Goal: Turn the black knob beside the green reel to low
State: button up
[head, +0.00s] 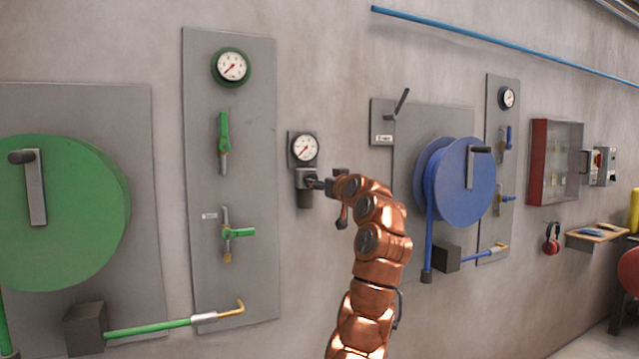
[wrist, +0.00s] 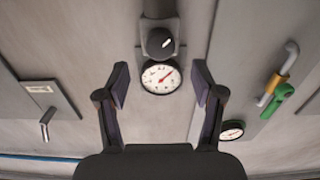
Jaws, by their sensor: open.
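The black knob (wrist: 158,42) is in the upper middle of the wrist view, with a short white mark slanting toward the upper right. It sits on a small wall unit with a white gauge (wrist: 161,77), which also shows in the head view (head: 305,147). The green reel (head: 75,215) is at the left of the head view. My gripper (wrist: 161,82) is open and empty, its fingers on either side of the gauge in the wrist picture. In the head view my gripper (head: 322,184) is close in front of the unit and partly hides the knob area.
A grey panel (head: 255,150) with a gauge and green valve handles (head: 223,135) is left of the unit. A grey plate with a lever (head: 402,103) and the blue reel (head: 465,185) are to the right. Bare wall lies below the unit.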

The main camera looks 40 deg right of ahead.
jog(key=shift+v, duration=2.95)
